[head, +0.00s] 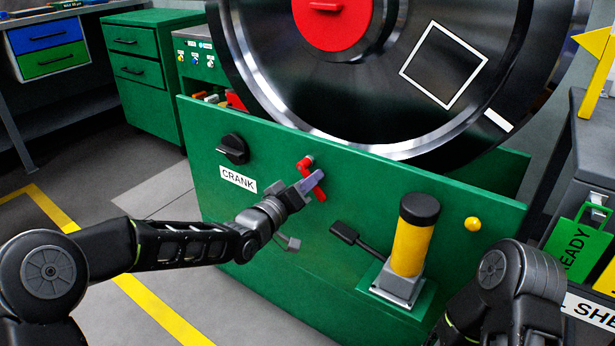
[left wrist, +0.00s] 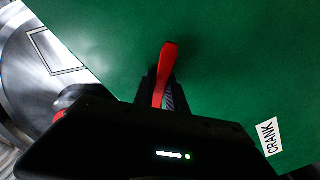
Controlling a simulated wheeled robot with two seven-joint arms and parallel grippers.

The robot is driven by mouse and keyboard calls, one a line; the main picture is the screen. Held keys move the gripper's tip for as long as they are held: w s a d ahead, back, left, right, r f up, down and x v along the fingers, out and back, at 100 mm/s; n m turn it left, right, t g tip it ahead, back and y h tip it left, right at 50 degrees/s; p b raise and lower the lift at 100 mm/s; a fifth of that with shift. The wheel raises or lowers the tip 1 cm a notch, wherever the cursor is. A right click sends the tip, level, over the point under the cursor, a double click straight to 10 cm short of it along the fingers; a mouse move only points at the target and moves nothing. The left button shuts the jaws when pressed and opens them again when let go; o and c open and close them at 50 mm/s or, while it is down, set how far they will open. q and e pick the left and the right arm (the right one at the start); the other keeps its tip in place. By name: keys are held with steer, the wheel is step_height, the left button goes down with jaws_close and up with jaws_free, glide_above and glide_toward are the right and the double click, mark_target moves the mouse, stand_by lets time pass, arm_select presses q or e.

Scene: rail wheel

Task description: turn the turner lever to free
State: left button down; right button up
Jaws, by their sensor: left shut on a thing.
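The red turner lever (head: 306,162) is on the green front panel of the wheel stand, right of the CRANK label. Its upper part and lower end show beside my left gripper (head: 309,184), which is shut on it. In the left wrist view the red lever (left wrist: 166,62) stands out between the fingers (left wrist: 164,88) against the green panel. The gripper hides part of the lever, and I see no mark for its free position. My right arm shows at the lower right of the head view, but its gripper is out of view.
A black knob (head: 233,149) sits above the CRANK label (head: 238,179). A yellow cylinder with a black cap (head: 413,240) and a black pedal-like lever (head: 346,234) stick out at the right. The large steel wheel (head: 390,75) rises behind the panel. Floor at the left is clear.

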mark_target(324, 165)
arm_select(q)
steer(key=n, duration=0.2)
steer(key=r+p, duration=0.1)
steer(key=shift+s+d+n, duration=0.2)
steer(key=shift+d+n, duration=0.05)
steer(key=shift+n, duration=0.15)
steer(key=n, duration=0.2)
steer(key=shift+s+d+r+n+p, duration=0.1)
steer(key=shift+d+r+n+p, duration=0.05)
steer(key=shift+r+n+p, duration=0.25)
steer(key=shift+d+r+n+p, duration=0.1)
steer(key=shift+r+n+p, duration=0.15)
steer(key=shift+n, duration=0.8)
steer(key=shift+r+n+p, duration=0.1)
steer(key=shift+r+n, duration=0.25)
steer(key=shift+n, duration=0.7)
steer(key=c, duration=1.4)
jaws_free()
steer(key=shift+o, duration=0.2)
steer(key=p+v, duration=0.1)
steer(key=v, duration=0.7)
steer(key=shift+p, duration=0.4)
